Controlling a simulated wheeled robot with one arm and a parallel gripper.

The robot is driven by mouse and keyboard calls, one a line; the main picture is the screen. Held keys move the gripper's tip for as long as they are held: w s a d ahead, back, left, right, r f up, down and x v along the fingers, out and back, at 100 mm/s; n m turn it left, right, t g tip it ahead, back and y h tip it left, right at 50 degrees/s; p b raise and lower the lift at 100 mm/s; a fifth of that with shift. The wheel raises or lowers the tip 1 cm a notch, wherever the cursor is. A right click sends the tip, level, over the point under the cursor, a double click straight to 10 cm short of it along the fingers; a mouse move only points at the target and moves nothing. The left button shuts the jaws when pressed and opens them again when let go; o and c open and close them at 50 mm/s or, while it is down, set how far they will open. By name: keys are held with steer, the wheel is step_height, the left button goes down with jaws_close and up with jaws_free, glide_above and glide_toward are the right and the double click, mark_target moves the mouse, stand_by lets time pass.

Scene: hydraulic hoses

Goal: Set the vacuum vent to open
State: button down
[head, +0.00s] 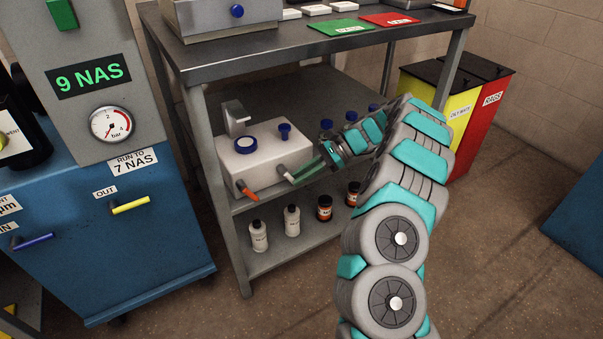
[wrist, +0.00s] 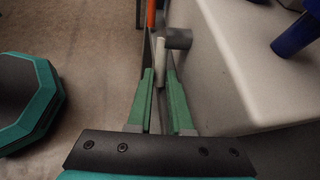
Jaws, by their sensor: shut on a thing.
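A white box unit (head: 265,155) with blue caps stands on the middle shelf of the bench. On its front are an orange lever (head: 249,193) at the left and a pale lever on a grey stub (head: 283,171) at the right. No readable label shows which is the vacuum vent. My gripper (head: 300,174) reaches in from the right, its green fingers at the pale lever. In the wrist view, the fingers (wrist: 160,80) are shut on the pale lever (wrist: 160,62), below its grey stub (wrist: 178,38). The orange lever (wrist: 151,14) is just beyond them.
White bottles (head: 259,236) and dark jars (head: 324,207) stand on the lower shelf. The metal bench top (head: 262,50) overhangs the unit. A blue cabinet (head: 110,245) with a yellow lever (head: 130,205) is at the left. Bins (head: 487,120) stand behind my arm.

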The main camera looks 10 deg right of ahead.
stand_by(0.4)
steer(key=c, duration=1.1)
jaws_free()
steer(key=v, duration=0.7)
steer(key=shift+d+b, duration=0.3)
steer(key=shift+d, duration=0.05)
steer(key=shift+r, duration=0.1)
